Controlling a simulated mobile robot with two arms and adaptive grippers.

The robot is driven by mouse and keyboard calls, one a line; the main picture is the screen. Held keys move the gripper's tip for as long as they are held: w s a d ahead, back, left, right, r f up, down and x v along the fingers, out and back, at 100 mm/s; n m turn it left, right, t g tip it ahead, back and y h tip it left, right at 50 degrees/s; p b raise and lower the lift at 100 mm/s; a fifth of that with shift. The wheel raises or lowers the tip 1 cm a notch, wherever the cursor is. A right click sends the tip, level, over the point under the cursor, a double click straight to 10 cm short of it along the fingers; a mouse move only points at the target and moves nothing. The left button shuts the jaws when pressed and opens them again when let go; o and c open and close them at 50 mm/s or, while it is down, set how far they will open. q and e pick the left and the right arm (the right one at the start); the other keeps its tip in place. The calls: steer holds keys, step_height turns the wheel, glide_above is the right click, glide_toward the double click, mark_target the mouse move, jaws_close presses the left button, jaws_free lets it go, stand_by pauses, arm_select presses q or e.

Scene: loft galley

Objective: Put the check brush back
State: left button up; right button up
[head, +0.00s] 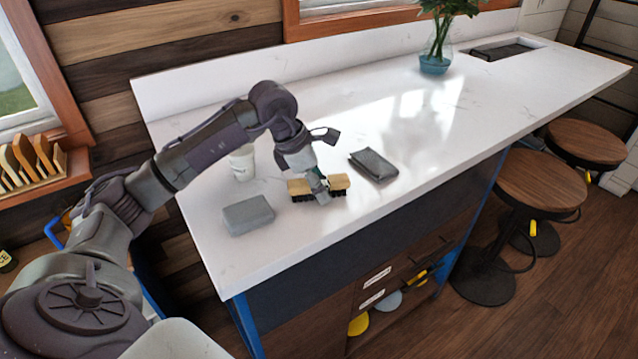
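The check brush (338,183), a tan wooden block with dark bristles facing down, is at the near side of the white counter (262,270). My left gripper (321,190) points down over the brush's middle, one finger in front of its near side. The other finger is hidden, so I cannot tell whether it grips the brush. The bristles look at or close to the counter top. My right gripper is not in view.
A grey block (248,215) lies left of the brush, and a white cup (242,163) stands behind it. A dark wallet-like case (373,165) lies to the right. A blue glass vase (434,64) stands farther back. Stools (541,180) stand at right. The counter's middle is clear.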

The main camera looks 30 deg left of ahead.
arm_select(q)
steer(key=shift+r, duration=0.2)
steer(key=shift+a+r, duration=0.1)
steer(key=shift+r, duration=0.1)
steer(key=b+v, duration=0.1)
steer(key=v, duration=0.9)
steer(key=shift+s+r, duration=0.15)
steer(key=shift+r, duration=0.2)
steer(key=shift+s+a+r, duration=0.15)
steer(key=shift+a+r, duration=0.05)
steer(key=shift+r, duration=0.15)
